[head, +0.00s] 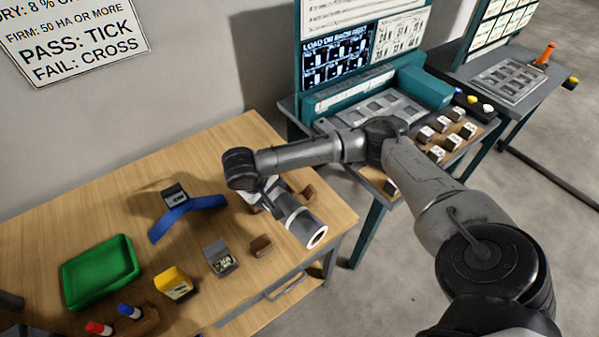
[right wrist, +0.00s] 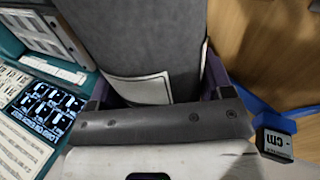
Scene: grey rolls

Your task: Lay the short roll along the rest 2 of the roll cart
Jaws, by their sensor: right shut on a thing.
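A grey roll (head: 297,219) with a pale band and a brown core at its near end is in my right gripper (head: 270,190), above the right end of the wooden table. The roll is tilted, its near end pointing down and right in the head view. In the right wrist view the grey roll (right wrist: 135,35), with a white label, fills the space between the fingers of my right gripper (right wrist: 155,90), which is shut on it. I cannot make out the roll cart or its rest 2 in these views. My left gripper is not in view.
The wooden table (head: 110,190) bears a blue V-shaped stand (head: 187,214), a green tray (head: 100,270), a yellow block (head: 174,284), a grey block (head: 220,259) and small brown blocks (head: 262,245). A teal workstation (head: 425,88) stands behind. Bare floor (head: 385,285) lies right of the table.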

